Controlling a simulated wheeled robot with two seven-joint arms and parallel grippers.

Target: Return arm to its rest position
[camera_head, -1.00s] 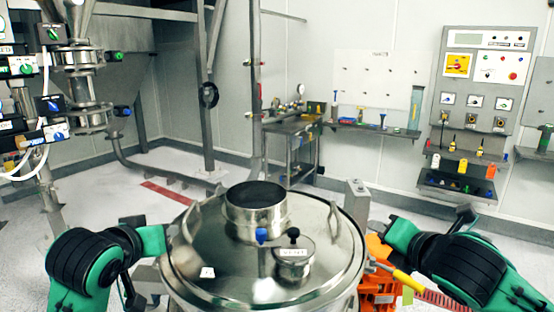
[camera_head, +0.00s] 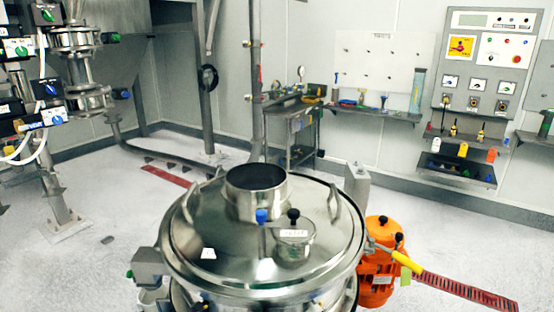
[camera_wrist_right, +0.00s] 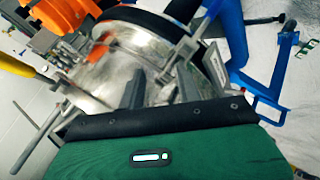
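The powder sifter (camera_head: 225,263) stands in the lower middle of the head view, its round steel lid on top. Its open-topped collar (camera_head: 255,192) and small lidded port (camera_head: 293,243) show on the lid. Neither of my arms is in the head view. In the right wrist view, my right gripper (camera_wrist_right: 162,88) has its two grey fingers apart with nothing seen between them. The steel side of the sifter (camera_wrist_right: 115,60) lies beyond the fingers; I cannot tell how far. My left gripper is out of view.
An orange motor (camera_head: 380,262) with a yellow handle (camera_head: 407,262) is right of the sifter. A control panel with shelves (camera_head: 487,75) is on the right wall. A steel bench (camera_head: 303,130) stands at the back. Valve pipework (camera_head: 78,75) is at left.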

